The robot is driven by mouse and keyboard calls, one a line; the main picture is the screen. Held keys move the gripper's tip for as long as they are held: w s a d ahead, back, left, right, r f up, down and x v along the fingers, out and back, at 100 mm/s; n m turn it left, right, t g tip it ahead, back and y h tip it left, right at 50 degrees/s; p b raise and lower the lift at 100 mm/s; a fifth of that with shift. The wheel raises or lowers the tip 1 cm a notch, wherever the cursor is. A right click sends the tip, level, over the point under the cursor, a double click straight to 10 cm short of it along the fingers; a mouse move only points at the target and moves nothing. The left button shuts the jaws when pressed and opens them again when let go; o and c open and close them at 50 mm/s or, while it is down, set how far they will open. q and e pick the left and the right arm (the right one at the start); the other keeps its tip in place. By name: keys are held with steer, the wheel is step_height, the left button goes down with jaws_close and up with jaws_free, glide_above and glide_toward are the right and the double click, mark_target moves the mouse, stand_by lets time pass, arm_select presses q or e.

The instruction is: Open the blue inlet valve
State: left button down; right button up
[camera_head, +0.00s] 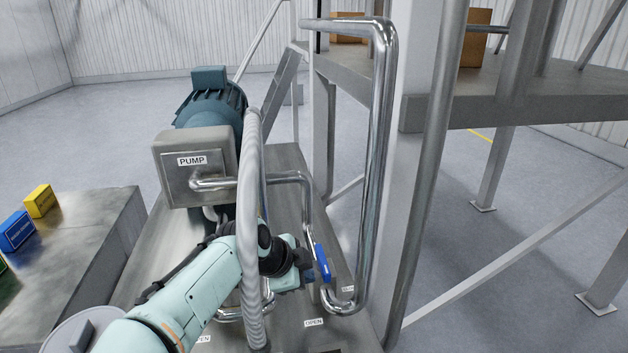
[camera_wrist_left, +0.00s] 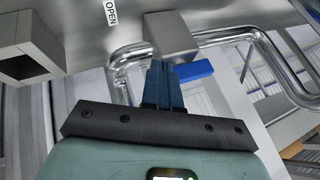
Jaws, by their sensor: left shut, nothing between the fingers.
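The blue inlet valve handle (camera_head: 322,262) is on the bright steel pipe in front of the grey upright, standing steeply in the head view. In the left wrist view the blue handle (camera_wrist_left: 196,71) sticks out to the right of my fingertips, beside a grey block (camera_wrist_left: 170,35). My left gripper (camera_head: 306,277) is just left of the handle. Its dark blue fingers (camera_wrist_left: 160,72) are shut together with nothing between them. I cannot tell whether they touch the handle. My left forearm hides part of the base below. My right gripper is not in view.
An OPEN label (camera_head: 314,322) lies on the skid near the valve. A ribbed grey hose (camera_head: 251,200) rises in front of the pump box (camera_head: 193,170). The tall pipe (camera_head: 380,150) and platform post stand close on the right. Coloured boxes sit on the left table (camera_head: 85,240).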

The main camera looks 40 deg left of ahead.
arm_select(q)
steer(key=s+v, duration=0.1)
steer(key=v, duration=1)
steer(key=w+a+r+n+h+p, duration=0.1)
steer(key=w+r+n+h, duration=0.4)
steer(key=n, duration=1.2)
steer(key=w+r+n+h+p, duration=0.2)
steer(key=w+r+n+h, duration=0.3)
steer(key=n, duration=1.2)
steer(key=w, duration=0.3)
steer(key=shift+w+a+n+t+h, duration=0.3)
steer(key=shift+w+a+h, duration=0.05)
steer(key=shift+a+h, duration=0.05)
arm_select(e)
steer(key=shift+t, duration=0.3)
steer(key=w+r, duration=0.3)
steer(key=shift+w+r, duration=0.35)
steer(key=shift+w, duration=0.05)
